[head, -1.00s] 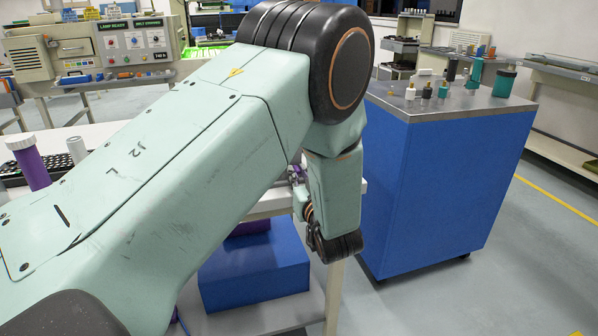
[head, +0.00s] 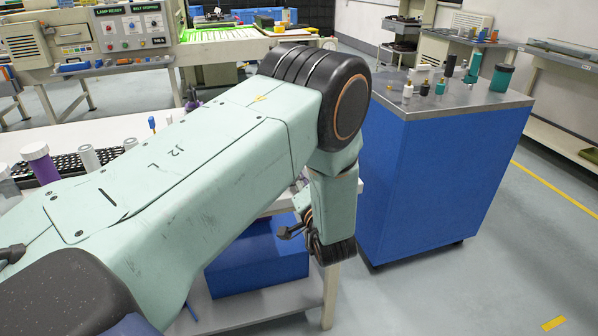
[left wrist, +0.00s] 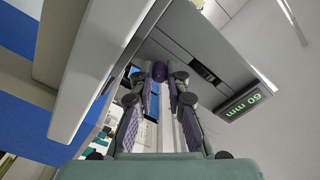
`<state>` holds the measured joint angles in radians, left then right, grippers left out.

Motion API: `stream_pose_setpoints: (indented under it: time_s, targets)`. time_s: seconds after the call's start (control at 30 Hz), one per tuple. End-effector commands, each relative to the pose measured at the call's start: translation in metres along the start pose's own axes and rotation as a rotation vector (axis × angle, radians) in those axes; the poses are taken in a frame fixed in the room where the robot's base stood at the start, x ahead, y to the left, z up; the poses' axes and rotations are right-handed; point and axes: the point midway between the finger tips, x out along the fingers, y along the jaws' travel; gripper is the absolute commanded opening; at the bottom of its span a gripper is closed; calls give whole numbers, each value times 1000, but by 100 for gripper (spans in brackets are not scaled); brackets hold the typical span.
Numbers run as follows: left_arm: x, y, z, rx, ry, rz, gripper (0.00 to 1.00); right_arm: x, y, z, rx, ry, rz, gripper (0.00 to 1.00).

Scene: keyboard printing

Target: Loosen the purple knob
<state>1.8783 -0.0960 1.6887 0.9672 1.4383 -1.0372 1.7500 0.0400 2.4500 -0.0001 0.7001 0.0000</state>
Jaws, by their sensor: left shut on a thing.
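The purple knob (left wrist: 160,70) shows in the left wrist view, on the underside of a grey machine body (left wrist: 192,52). My left gripper (left wrist: 161,80) is shut on it, with a fingertip on each side. In the head view my left arm reaches across from the left and bends down at the end of the white table; it hides most of that gripper, and I cannot make out the knob there. My right gripper is not in view.
A lit green display reading 60 mm, upside down, (left wrist: 243,103) is beside the knob. A white-capped purple bottle (head: 40,163) and a black keyboard (head: 72,165) are on the white table (head: 140,122).

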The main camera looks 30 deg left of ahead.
Motion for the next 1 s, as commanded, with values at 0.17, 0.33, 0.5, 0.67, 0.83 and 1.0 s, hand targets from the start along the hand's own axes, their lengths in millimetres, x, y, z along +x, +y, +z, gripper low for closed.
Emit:
stream_pose_setpoints:
  time_s: [0.17,0.33,0.5,0.67,0.83,1.0]
  targets:
    - [1,-1,0,105,-2,-2,0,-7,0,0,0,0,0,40]
    - [0,-1,0,173,-2,-2,0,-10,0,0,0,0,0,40]
    - [0,-1,0,207,-2,-2,0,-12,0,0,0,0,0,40]
    - [1,-1,0,219,-2,-2,0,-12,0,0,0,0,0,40]
    - [1,-1,0,219,-2,-3,0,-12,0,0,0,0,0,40]
    - [1,-1,0,218,-1,-3,16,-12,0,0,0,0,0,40]
